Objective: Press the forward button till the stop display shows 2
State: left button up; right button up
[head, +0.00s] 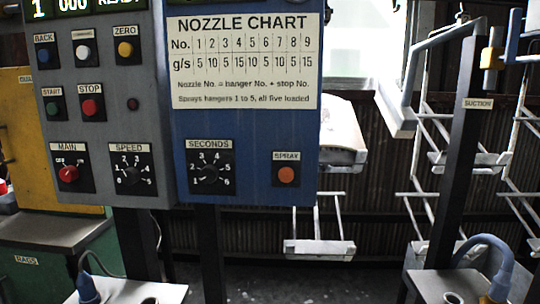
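The grey control panel (108,130) is at the upper left. Its green-lit display (85,7) is cut by the top edge and reads 1, then 000 and READY. The small label above the white button is too blurred to read. Neither of my grippers is in view.
Below are the green START (52,108) and red STOP (90,107) buttons, MAIN (68,174) and SPEED (132,175) dials. The blue panel (245,125) adjoins right, with an orange SPRAY button (286,174). A dark SUCTION post (462,150) and hanging racks stand farther right.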

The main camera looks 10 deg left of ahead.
aim_at(83, 52)
jog(key=k+u, duration=0.15)
jog(key=u, duration=1)
